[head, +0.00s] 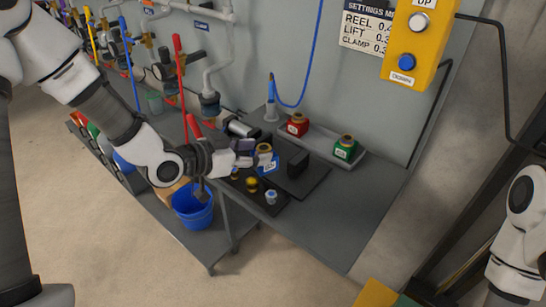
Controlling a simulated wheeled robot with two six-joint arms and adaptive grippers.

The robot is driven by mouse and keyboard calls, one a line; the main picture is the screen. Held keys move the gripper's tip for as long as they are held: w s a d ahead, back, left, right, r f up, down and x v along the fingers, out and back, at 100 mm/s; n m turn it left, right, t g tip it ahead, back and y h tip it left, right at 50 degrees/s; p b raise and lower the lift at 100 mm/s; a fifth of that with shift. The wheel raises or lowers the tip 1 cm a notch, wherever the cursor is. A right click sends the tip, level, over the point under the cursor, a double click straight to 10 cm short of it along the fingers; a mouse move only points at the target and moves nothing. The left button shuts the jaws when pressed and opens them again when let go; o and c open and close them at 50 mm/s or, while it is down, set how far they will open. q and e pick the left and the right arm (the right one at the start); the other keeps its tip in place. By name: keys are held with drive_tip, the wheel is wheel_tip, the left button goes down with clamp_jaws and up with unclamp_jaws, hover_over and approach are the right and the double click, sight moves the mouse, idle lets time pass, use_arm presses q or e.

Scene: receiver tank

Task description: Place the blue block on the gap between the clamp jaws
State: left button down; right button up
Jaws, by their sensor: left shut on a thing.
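The blue block (269,166) has a pale label and shows just at the fingertips of my left gripper (256,157). My left gripper is shut on it, above a dark base plate (302,186) on the bench. A black upright jaw block (298,163) stands on the plate, just right of the blue block. The other jaw and the gap are hidden or too small to make out behind my gripper. I cannot tell whether the block touches the plate. My right arm shows at the right edge, but its gripper is out of view.
A red bottle (297,124) and a green bottle (345,148) stand in a grey tray behind the plate. Small yellow and silver parts lie in front. A blue bucket (193,208) stands lower left. The bench's right part (345,215) is clear.

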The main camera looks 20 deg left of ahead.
sight(253, 150)
use_arm(q)
drive_tip(key=w, duration=0.2)
drive_tip(key=w+d, duration=0.1)
drive_tip(key=w, duration=0.2)
drive_tip(key=w+d, duration=0.1)
drive_tip(key=w, duration=0.1)
drive_tip(key=shift+w+f+p, duration=0.15)
drive_tip(key=shift+f+p, duration=0.1)
drive_tip(key=shift+p, duration=0.05)
drive_tip(key=shift+w+f, duration=0.2)
drive_tip(key=shift+f, duration=0.05)
wheel_tip(253, 150, down, 3)
drive_tip(key=shift+f, duration=0.1)
drive_tip(key=c, duration=0.7)
unclamp_jaws()
drive_tip(key=shift+p+v, duration=0.4)
drive_tip(key=shift+v, duration=5.7)
drive_tip(key=shift+d, duration=0.1)
